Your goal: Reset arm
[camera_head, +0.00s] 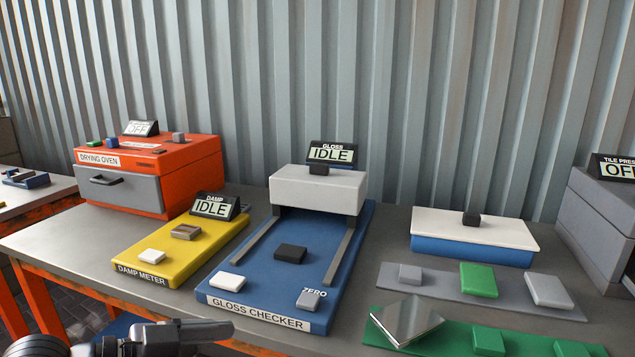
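My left gripper (212,330) shows at the bottom left, low in front of the bench's front edge. It points right and is seen from the side, so I cannot tell whether its fingers are apart. No held object shows at its tips. It is apart from the damp meter (205,243) and the gloss checker (345,275) behind it. My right gripper is not in view.
On the grey bench (50,240) stand an orange drying oven (190,160), a white-lidded blue box (473,250) and a grey tile press (600,215). Several small blocks lie on the grey strip (445,283) and green mat (450,343). A corrugated wall (400,90) closes the back.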

